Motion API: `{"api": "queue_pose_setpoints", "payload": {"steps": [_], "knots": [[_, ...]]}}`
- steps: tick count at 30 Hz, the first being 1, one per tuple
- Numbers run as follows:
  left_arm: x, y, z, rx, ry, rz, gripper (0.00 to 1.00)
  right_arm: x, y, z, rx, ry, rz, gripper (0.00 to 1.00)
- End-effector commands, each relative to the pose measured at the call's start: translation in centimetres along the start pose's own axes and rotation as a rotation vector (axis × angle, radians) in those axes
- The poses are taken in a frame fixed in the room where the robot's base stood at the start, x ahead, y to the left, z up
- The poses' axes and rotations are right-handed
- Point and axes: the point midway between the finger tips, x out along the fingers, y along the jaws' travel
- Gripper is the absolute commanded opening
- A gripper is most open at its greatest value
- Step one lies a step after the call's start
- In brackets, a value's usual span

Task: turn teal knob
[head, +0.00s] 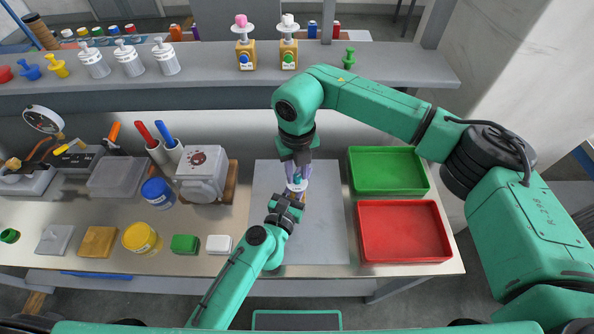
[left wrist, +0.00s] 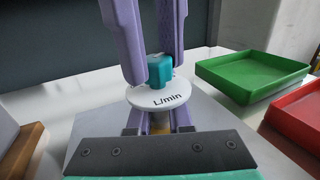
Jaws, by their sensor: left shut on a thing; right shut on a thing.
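The teal knob (head: 297,180) sits on top of a white round dial at the middle of the work area. In the left wrist view the teal knob (left wrist: 160,70) stands above the white dial (left wrist: 158,97), which is marked "L/min". My right gripper (head: 297,175) reaches down from above, with its purple fingers shut on the knob's two sides. My left gripper (left wrist: 158,122) is below the dial, its fingers shut on the tan body (left wrist: 160,129) under it. Most of that body is hidden by the dial and my grippers.
A grey mat (head: 320,235) lies underneath. A green tray (head: 388,150) and a red tray (head: 405,203) stand to the right, both empty. A white device (head: 200,175) on a wooden base stands to the left. Two similar knobbed units stand on the shelf (head: 200,88) behind.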

Motion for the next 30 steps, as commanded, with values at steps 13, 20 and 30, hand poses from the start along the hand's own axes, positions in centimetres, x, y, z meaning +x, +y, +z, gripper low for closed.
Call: {"api": "queue_pose_setpoints", "payload": {"steps": [13,20,30], "knots": [[-0.07,0.02,-0.18,0.0,0.004,0.001,0.0,-0.07,-0.02,0.06,0.083,-0.002,0.0,0.0],[-0.07,0.02,-0.19,0.0,0.004,0.001,0.0,-0.07,-0.02,0.06,0.082,-0.002,0.0,0.0],[-0.07,0.0,-0.2,0.0,0.004,0.0,0.0,-0.02,-0.02,0.03,0.081,-0.001,0.0,0.6]]}}
